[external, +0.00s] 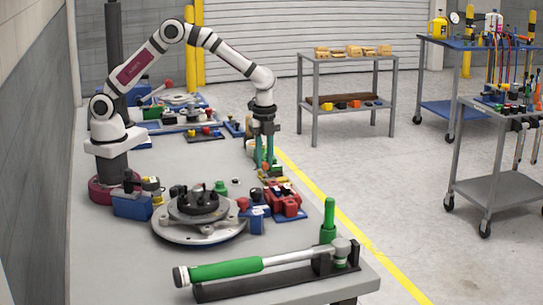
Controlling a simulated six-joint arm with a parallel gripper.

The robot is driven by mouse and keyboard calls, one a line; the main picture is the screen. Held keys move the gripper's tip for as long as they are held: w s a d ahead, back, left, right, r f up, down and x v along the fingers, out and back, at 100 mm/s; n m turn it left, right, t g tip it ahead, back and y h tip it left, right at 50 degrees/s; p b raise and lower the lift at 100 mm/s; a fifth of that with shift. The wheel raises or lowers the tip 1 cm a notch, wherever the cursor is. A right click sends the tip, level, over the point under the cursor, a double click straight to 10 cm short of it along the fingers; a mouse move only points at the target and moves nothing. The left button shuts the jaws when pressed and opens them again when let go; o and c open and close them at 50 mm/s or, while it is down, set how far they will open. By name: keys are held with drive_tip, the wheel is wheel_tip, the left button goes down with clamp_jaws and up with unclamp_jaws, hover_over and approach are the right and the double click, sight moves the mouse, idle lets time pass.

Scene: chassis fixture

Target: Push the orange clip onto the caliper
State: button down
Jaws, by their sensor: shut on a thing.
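My gripper (264,168) has green fingers and points straight down near the far right edge of the grey bench. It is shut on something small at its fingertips. The held thing is too small to make out clearly; small orange and yellow parts show right at and below the tips. A red block-like part (284,201), possibly the caliper, sits on a blue base just in front of and to the right of the gripper. I cannot tell whether the held thing touches anything.
A round metal disc with a black hub (198,213) lies left of the red part. A green-handled torque wrench (235,267) rests on a black stand at the front, beside an upright green handle (328,218). Blue trays with parts fill the bench's back. Carts stand right.

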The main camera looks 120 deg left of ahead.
drive_tip(key=w+d+r, duration=0.3)
drive_tip(key=w+r, duration=0.1)
drive_tip(key=w, duration=0.3)
drive_tip(key=shift+s+a+f, duration=0.1)
drive_tip(key=shift+f, duration=0.95)
drive_tip(key=shift+s+a+f, duration=0.1)
drive_tip(key=shift+f, duration=0.95)
drive_tip(key=shift+f, duration=0.6)
drive_tip(key=shift+f, duration=0.2)
drive_tip(key=shift+f, duration=0.55)
